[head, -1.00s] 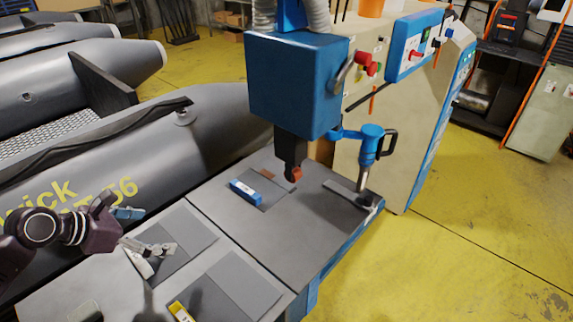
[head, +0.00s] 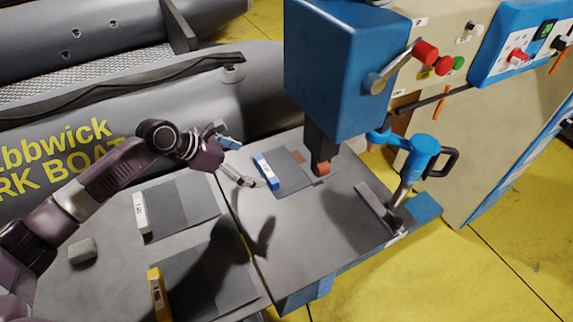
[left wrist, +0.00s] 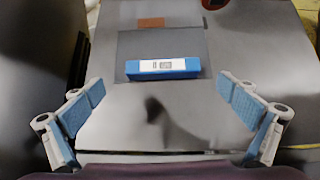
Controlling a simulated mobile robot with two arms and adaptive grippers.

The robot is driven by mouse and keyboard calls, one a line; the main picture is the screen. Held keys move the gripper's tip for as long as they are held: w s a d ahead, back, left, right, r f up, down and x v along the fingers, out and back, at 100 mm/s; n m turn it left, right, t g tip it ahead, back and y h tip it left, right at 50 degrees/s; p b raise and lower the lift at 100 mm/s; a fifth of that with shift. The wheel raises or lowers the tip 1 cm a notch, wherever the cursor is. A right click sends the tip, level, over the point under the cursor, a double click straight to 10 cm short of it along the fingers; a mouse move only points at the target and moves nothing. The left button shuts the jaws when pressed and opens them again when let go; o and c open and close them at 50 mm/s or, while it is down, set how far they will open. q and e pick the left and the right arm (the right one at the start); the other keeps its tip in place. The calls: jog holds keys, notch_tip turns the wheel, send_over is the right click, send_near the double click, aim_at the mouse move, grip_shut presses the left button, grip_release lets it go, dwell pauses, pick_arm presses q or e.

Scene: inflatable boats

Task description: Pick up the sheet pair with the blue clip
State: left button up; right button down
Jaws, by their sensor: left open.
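The sheet pair (head: 292,173) is dark grey and lies flat on the machine's table, with the blue clip (head: 267,171) along its left edge. In the left wrist view the blue clip (left wrist: 163,68), with a white label, lies ahead and centred, on the near edge of the sheets (left wrist: 150,45). My left gripper (head: 238,160) is open and empty, just left of the blue clip and apart from it. Its two blue-padded fingers (left wrist: 165,108) stand wide at both sides in the left wrist view. My right gripper is not in view.
Two other sheet pairs lie on the near table, one with a white clip (head: 141,215), one with a yellow clip (head: 157,293). A grey block (head: 82,251) lies left of them. The blue machine head (head: 335,60) and its roller (head: 322,169) overhang the right side. A grey boat (head: 190,100) stands behind.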

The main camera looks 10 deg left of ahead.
aim_at(262, 170)
pick_arm(q)
jog(key=p+x, duration=0.1)
jog(key=x, duration=0.3)
jog(key=shift+s+f, duration=0.1)
jog(key=shift+s, duration=0.1)
jog(key=shift+w+d+f, duration=0.2)
jog(key=shift+d+f, duration=0.05)
jog(key=shift+f, duration=0.1)
jog(key=c, duration=1.1)
jog(key=shift+c, duration=0.2)
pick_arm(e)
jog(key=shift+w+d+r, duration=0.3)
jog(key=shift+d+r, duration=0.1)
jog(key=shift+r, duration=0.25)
pick_arm(q)
jog(key=shift+r, duration=0.15)
